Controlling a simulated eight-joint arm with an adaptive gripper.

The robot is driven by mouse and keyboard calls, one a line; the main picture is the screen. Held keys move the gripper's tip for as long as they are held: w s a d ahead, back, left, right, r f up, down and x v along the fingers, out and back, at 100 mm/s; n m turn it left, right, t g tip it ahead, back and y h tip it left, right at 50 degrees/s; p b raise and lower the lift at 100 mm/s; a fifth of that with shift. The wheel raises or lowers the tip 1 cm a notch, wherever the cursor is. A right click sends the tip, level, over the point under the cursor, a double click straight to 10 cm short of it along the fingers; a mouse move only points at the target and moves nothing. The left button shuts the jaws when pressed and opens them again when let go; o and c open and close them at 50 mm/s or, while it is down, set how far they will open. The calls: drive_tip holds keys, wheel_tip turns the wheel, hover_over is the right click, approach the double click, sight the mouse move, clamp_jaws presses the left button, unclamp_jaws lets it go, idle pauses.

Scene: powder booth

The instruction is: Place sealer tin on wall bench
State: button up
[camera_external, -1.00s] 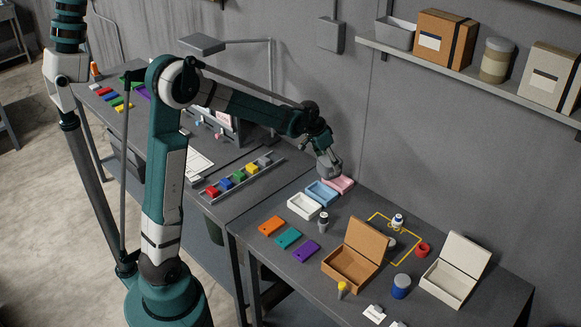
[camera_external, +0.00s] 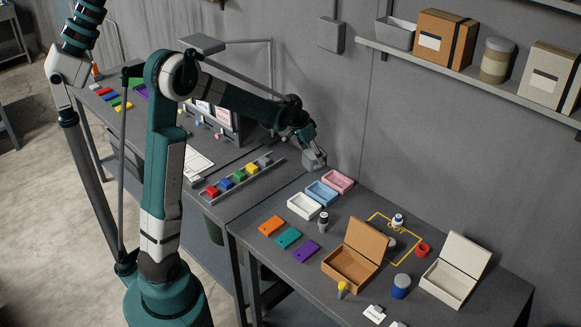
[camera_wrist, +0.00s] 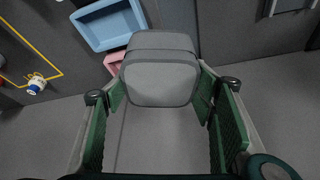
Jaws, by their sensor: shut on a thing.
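My gripper (camera_external: 313,148) is shut on a grey, rounded tin (camera_external: 314,160), which looks like the sealer tin. In the wrist view the tin (camera_wrist: 160,72) sits between the two green-padded fingers (camera_wrist: 160,105); no label can be read. The tin is near the wall, behind and left of the pink tray (camera_external: 338,181). Whether it touches the surface below cannot be told. The dark grey bench along the wall has a front section (camera_external: 460,309) and a farther section (camera_external: 236,206), with a seam between them.
Blue (camera_external: 322,193) and white (camera_external: 304,206) trays stand beside the pink one. A rail of coloured blocks (camera_external: 240,178) lies on the farther section. Open boxes (camera_external: 350,268), small bottles and a yellow outline (camera_external: 413,261) occupy the front section. A loaded shelf (camera_external: 455,80) hangs above.

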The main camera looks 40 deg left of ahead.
drive_tip(key=s+a+f+p, duration=0.15)
drive_tip(key=s+a, duration=0.45)
drive_tip(key=a, duration=1)
drive_tip(key=s+a+p, duration=0.3)
drive_tip(key=s+a, duration=0.2)
drive_tip(key=a, duration=1.2)
drive_tip(key=s+a+m+p, duration=0.1)
drive_tip(key=s+a+p, duration=0.4)
drive_tip(key=s+a, duration=1.9)
drive_tip(key=shift+s+a+f, duration=0.15)
drive_tip(key=shift+a+f, duration=0.1)
drive_tip(key=shift+a, duration=0.1)
drive_tip(key=shift+f, duration=0.2)
drive_tip(key=shift+f+b, duration=0.95)
drive_tip(key=shift+f, duration=2.2)
drive_tip(key=shift+f, duration=0.35)
drive_tip(key=o, duration=1.4)
